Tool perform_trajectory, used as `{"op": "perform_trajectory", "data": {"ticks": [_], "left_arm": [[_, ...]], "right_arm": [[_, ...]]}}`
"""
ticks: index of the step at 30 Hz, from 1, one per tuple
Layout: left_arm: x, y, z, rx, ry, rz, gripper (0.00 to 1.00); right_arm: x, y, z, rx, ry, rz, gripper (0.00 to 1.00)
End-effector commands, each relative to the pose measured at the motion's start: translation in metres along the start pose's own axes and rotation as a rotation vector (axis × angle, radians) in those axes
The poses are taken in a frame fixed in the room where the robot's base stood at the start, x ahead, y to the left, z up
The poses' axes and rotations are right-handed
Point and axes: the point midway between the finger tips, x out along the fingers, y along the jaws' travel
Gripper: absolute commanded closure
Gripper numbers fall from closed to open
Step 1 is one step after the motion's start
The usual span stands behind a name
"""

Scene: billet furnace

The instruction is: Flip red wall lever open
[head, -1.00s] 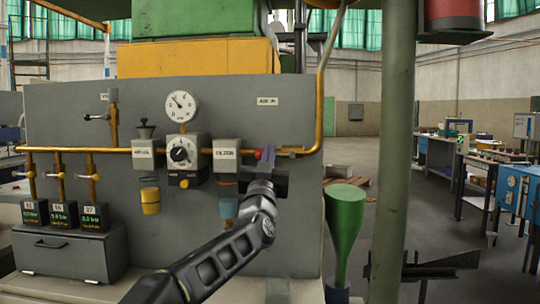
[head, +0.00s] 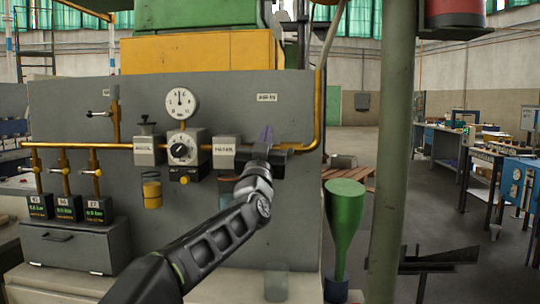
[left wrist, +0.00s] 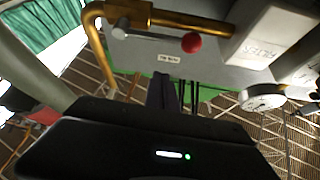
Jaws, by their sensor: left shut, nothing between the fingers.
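The red lever shows in the left wrist view as a round red knob (left wrist: 191,42) on a thin rod. The rod lies roughly along the brass pipe (left wrist: 178,17). In the head view the lever is hidden behind my left gripper (head: 266,142). That gripper is in front of the pipe's right end, below a small white label (head: 266,98). It is shut with nothing held. In the left wrist view its fingers (left wrist: 163,85) are apart from the red knob. My right gripper is not in view.
A gauge (head: 181,103), a dial box (head: 184,148) and a filter box (head: 226,152) sit left of my gripper on the grey panel (head: 60,105). A green funnel-shaped post (head: 345,215) and a pale green column (head: 391,150) stand to the right.

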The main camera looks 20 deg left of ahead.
Motion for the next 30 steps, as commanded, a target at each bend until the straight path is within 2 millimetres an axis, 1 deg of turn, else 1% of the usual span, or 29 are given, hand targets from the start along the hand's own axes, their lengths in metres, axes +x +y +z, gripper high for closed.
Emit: {"op": "perform_trajectory", "data": {"ticks": [1, 3, 9, 12, 15, 20, 30], "left_arm": [[-0.014, 0.003, 0.006, -0.001, -0.004, 0.004, 1.0], [-0.028, 0.004, 0.006, -0.001, -0.004, 0.005, 1.0], [-0.067, 0.005, 0.005, -0.002, -0.003, 0.003, 1.0], [-0.082, 0.006, 0.005, -0.002, -0.004, 0.003, 1.0], [-0.092, 0.006, 0.004, -0.002, -0.004, 0.004, 1.0], [-0.099, 0.007, 0.004, -0.001, -0.003, 0.003, 1.0], [-0.098, 0.007, 0.004, -0.001, -0.003, 0.003, 1.0]], "right_arm": [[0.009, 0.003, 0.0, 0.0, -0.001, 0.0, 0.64], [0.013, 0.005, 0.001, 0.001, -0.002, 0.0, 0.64], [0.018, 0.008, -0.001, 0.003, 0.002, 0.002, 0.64], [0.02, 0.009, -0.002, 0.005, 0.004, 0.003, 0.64], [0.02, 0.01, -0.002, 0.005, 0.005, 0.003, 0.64], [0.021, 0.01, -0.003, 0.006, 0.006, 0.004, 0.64], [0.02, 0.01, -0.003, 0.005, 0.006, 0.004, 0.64]]}}
